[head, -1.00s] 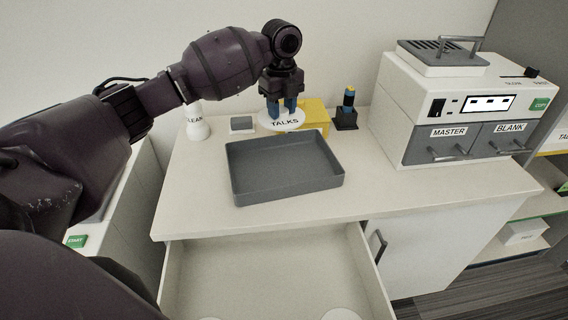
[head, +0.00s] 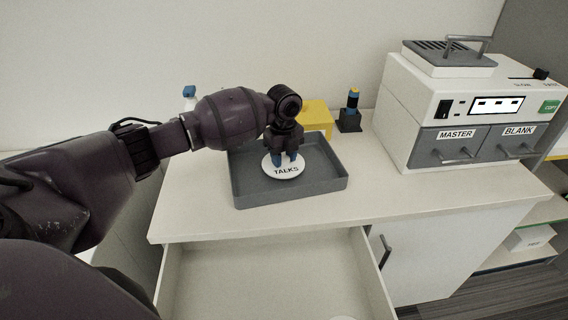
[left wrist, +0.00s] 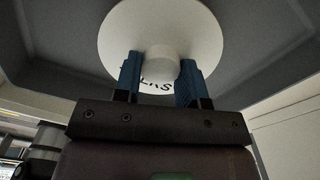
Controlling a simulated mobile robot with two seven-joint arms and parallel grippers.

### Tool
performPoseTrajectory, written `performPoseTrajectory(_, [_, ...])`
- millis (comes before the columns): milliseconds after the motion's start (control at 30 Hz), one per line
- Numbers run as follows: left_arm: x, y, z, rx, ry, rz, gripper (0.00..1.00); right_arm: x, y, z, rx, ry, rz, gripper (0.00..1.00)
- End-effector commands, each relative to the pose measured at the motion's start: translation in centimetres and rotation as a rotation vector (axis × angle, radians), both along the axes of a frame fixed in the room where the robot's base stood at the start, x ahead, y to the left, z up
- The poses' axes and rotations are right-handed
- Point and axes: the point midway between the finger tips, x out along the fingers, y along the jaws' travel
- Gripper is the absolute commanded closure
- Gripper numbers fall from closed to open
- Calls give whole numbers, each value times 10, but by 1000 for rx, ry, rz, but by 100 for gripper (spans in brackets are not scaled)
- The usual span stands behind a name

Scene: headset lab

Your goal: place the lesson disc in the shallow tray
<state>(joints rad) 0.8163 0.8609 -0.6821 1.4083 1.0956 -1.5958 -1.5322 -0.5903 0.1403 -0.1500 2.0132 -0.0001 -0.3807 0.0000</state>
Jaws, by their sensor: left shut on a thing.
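The lesson disc (head: 284,171) is a white round disc lettered TALKS, with a knob in its middle. My left gripper (head: 287,158), with blue fingers, is shut on that knob and holds the disc over the shallow tray. In the left wrist view the disc (left wrist: 205,40) shows with the blue fingers (left wrist: 159,78) on both sides of its knob. The shallow tray (head: 326,183) is grey and rectangular, on the counter. I cannot tell whether the disc touches the tray floor. My right gripper is not in view.
A white machine (head: 400,110) with MASTER and BLANK drawers stands at the right. A yellow block (head: 314,116) and a dark stand with a blue and yellow piece (head: 350,115) sit behind the tray. An open drawer (head: 270,275) juts out below the counter.

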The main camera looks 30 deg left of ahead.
Motion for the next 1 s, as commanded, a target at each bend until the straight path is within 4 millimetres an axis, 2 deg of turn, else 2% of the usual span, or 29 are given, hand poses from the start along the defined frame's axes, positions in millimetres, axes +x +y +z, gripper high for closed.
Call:
performPoseTrajectory(33, [0, 0, -12, -1, 4, 1, 86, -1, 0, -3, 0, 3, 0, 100])
performPoseTrajectory(133, [0, 0, -23, -1, 3, 1, 86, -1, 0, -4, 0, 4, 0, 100])
performPoseTrajectory(567, [0, 0, -27, 0, 0, 0, 86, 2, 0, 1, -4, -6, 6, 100])
performPoseTrajectory(600, [0, 0, -27, 0, -1, 0, 60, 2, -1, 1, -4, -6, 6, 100])
performPoseTrajectory(733, [0, 0, -27, 0, -1, 0, 40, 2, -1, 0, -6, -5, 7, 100])
performPoseTrajectory(767, [0, 0, -27, 0, 0, 0, 37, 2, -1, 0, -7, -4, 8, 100])
performPoseTrajectory(1000, [0, 0, -26, 0, 0, 0, 37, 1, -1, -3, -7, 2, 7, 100])
